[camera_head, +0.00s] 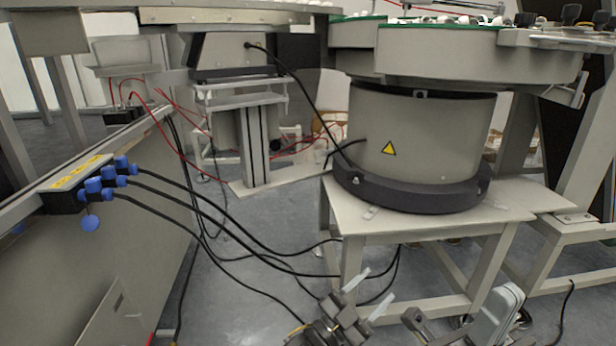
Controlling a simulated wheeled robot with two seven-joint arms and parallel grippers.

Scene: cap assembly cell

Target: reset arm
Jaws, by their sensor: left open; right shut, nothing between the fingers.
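My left gripper (368,293) is at the bottom edge, a little right of centre. Its two pale fingertips are apart and nothing is between them. My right gripper (414,320) is just to the right of it, low in the picture and partly cut off by the bottom edge. It is shut, and I see nothing held in it. Part of my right arm shows beside it. Both grippers are low, in front of the pale stand (430,222), and I cannot tell whether they touch anything.
A round bowl feeder (425,130) with a yellow warning triangle stands on the stand. At left is a grey cabinet (110,240) with blue connectors (97,186). Black cables (235,240) hang across the gap toward the stand. The grey floor (240,300) between is otherwise open.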

